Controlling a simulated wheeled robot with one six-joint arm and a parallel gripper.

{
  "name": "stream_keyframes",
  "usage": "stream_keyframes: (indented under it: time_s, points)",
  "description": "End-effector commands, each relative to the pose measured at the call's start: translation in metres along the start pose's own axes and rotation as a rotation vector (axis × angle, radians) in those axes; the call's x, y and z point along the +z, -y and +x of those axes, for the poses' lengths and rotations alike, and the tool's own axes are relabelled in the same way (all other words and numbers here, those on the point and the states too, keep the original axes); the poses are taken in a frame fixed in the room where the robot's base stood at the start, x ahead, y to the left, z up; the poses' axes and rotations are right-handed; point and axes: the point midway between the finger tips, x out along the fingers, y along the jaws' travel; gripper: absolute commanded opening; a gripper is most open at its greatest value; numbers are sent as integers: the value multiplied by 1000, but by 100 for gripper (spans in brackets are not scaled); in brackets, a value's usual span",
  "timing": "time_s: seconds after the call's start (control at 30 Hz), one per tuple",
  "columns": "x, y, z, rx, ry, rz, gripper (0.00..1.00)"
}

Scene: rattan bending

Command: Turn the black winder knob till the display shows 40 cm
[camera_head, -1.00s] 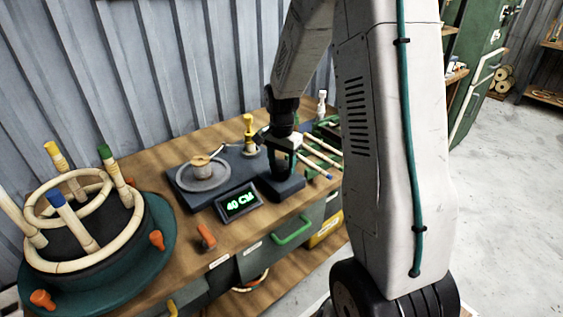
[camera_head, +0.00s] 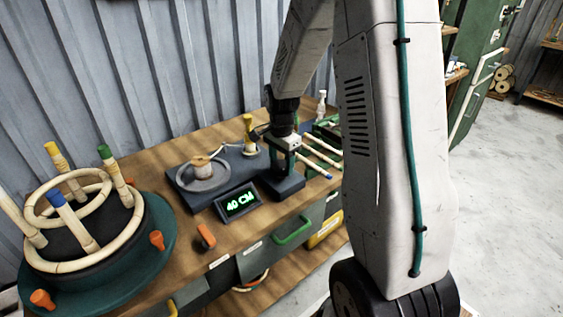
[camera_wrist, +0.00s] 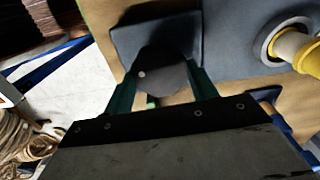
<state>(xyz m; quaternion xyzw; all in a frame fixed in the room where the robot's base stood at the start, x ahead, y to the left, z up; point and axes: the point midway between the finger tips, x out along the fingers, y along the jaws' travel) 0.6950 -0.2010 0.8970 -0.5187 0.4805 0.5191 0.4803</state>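The black winder knob (camera_wrist: 163,72) shows in the wrist view between the two green fingers of my gripper (camera_wrist: 163,78). A pale dot marks its left side. The fingers lie along either side of the knob; whether they press on it or stand slightly clear I cannot tell. In the camera_head view my gripper (camera_head: 286,168) points down over the dark block at the right of the winder, and it hides the knob there. The display (camera_head: 239,202) reads 40 CM in green.
Left of the knob are the winder's grey round plate (camera_head: 203,174) and a yellow-topped post (camera_head: 249,136). A green turntable (camera_head: 150,240) with rattan rings and pegs stands at the left. An orange clamp (camera_head: 206,236) lies near the bench's front edge. Rattan sticks (camera_head: 322,153) are at the right.

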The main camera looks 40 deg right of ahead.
Motion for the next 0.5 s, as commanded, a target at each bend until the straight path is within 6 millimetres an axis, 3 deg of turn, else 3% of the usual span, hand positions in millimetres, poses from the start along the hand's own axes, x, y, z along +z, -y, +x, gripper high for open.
stream_keyframes:
  time_s: [0.03, 0.1, 0.37, 0.5]
  points:
    - [0, 0, 0, -1, 0, 0, 68]
    - [0, 0, 0, -1, 0, 0, 79]
    - [0, 0, -1, -1, 0, -1, 79]
    - [0, 1, -14, -3, -1, -1, 79]
